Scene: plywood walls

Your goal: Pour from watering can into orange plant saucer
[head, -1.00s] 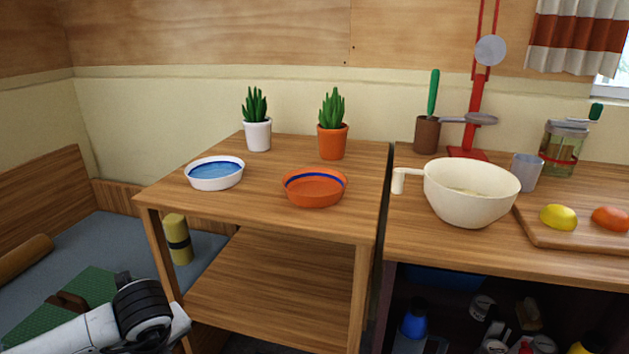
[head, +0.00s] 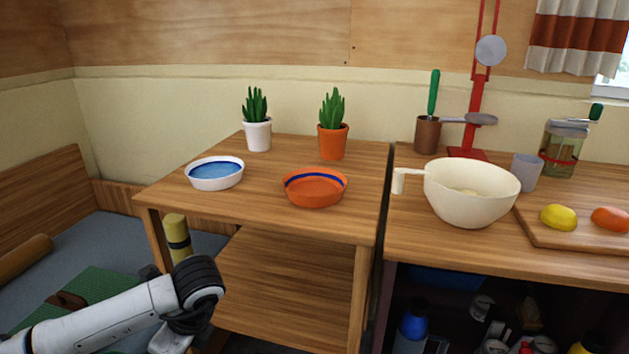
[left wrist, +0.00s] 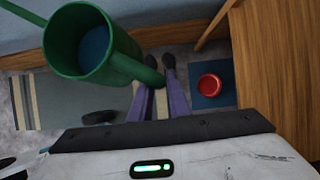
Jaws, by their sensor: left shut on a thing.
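The orange plant saucer (head: 314,190), with a blue band inside its rim, sits on the wooden side table's top, front right. It looks empty. The green watering can (left wrist: 68,52) shows only in the left wrist view, at upper left, its mouth facing the camera and a blue area inside. My left gripper (left wrist: 161,66) is shut on the can's green handle. In the head view my left arm is low at the left, below the table top; its gripper and the can are out of that view. My right gripper shows in neither view.
A white saucer with blue inside (head: 215,175) stands left of the orange one. Behind are plants in a white pot (head: 257,135) and an orange pot (head: 332,143). A cream bowl (head: 471,196) is on the right counter.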

